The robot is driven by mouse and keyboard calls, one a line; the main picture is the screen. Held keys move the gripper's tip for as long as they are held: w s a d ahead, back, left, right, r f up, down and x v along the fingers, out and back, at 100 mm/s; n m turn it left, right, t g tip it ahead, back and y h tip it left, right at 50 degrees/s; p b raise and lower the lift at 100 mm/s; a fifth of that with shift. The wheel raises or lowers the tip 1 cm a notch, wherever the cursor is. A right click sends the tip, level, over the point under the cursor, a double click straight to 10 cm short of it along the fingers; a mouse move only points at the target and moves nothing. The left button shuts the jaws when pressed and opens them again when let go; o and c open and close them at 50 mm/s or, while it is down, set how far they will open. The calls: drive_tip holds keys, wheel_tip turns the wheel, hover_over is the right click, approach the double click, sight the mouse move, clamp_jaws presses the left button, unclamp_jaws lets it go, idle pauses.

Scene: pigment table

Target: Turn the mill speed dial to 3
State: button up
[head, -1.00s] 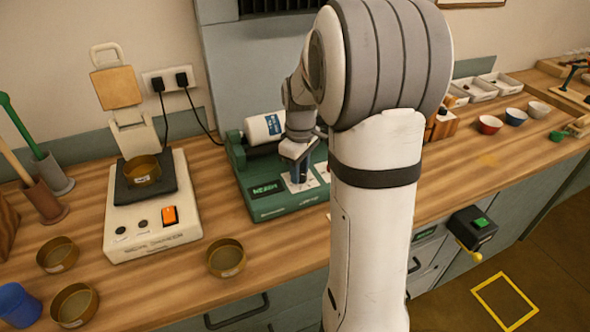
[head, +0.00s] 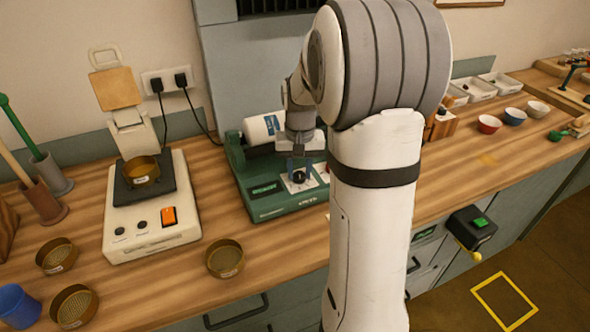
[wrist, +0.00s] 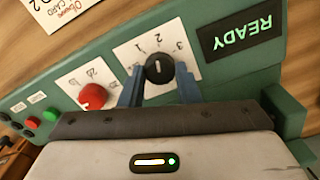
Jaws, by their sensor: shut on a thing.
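The mill (head: 285,207) is a green machine on the bench with a white drum (head: 262,129) at its back. Its black speed dial (wrist: 159,69) sits on a white plate with numbers; 1, 2 and 3 can be read in the wrist view. A short pale mark on the dial points roughly toward the 2, but its exact setting is hard to tell. My gripper (wrist: 159,88) has its blue fingers on either side of the dial, shut on it. The dial also shows below my gripper in the head view (head: 299,178).
A red knob (wrist: 93,96) on a second numbered plate is close beside one finger. A lit READY display (wrist: 240,37) is on the other side. A white sieve shaker (head: 150,225) stands left of the mill, with a loose sieve (head: 225,259) between them.

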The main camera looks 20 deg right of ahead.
sight(299, 174)
drive_tip(key=m, duration=0.4)
drive_tip(key=shift+s+f+m, duration=0.2)
drive_tip(key=shift+s+m, duration=0.05)
drive_tip(key=shift+m, duration=0.05)
drive_tip(key=m, duration=0.4)
drive_tip(key=shift+a, duration=0.1)
drive_tip(key=shift+m, duration=0.6)
drive_tip(key=o, duration=1)
drive_tip(key=shift+w+r, duration=0.1)
drive_tip(key=shift+c, duration=0.2)
drive_tip(key=shift+r, duration=0.1)
drive_tip(key=shift+r, duration=0.35)
wheel_tip(299, 174, up, 7)
